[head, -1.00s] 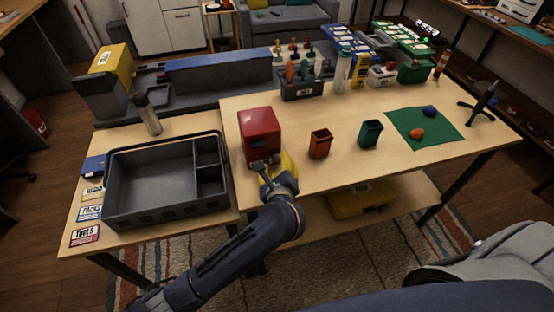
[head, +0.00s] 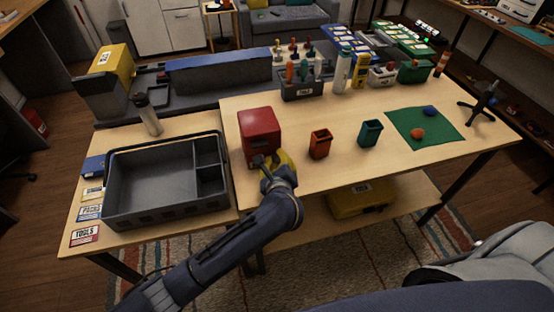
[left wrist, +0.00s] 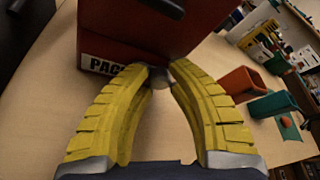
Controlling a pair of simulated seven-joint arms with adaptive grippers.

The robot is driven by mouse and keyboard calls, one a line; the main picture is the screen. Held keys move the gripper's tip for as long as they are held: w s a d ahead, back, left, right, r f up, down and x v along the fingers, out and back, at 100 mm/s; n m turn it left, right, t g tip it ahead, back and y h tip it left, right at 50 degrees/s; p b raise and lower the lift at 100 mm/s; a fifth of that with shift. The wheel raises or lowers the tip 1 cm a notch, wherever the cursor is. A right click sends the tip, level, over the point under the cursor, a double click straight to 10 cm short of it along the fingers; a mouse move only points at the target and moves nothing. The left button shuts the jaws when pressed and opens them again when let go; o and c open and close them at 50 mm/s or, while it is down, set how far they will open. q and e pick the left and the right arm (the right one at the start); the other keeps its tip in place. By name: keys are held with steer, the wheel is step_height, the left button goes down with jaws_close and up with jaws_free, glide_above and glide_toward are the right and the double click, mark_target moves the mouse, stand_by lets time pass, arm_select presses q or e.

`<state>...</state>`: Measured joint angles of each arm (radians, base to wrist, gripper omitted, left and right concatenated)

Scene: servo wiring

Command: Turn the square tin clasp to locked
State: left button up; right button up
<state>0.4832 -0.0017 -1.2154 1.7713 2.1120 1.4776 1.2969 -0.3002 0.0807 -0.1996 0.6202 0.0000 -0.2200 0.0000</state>
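The square tin (head: 259,128) is a red box on the table, left of the two small bins. It also shows at the top of the left wrist view (left wrist: 170,25), with a white label at its lower edge, partly hidden by a finger. My left gripper (head: 266,160) is at the tin's near face. In the left wrist view its yellow fingertips (left wrist: 161,72) come together around a small grey knob, the clasp (left wrist: 159,79), mostly hidden between them. Whether the clasp reads locked cannot be seen. My right gripper is not in view.
An orange-red bin (head: 320,145) and a teal bin (head: 370,133) stand right of the tin. A large grey tray (head: 165,215) lies to its left. A green mat (head: 440,127) is at the right. The table in front of the bins is clear.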

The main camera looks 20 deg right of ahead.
arm_select(q)
jaws_close()
steer(key=shift+d+r, duration=0.1)
steer(key=shift+m+y, duration=0.7)
steer(key=shift+m, duration=0.3)
steer(key=o, duration=0.7)
jaws_free()
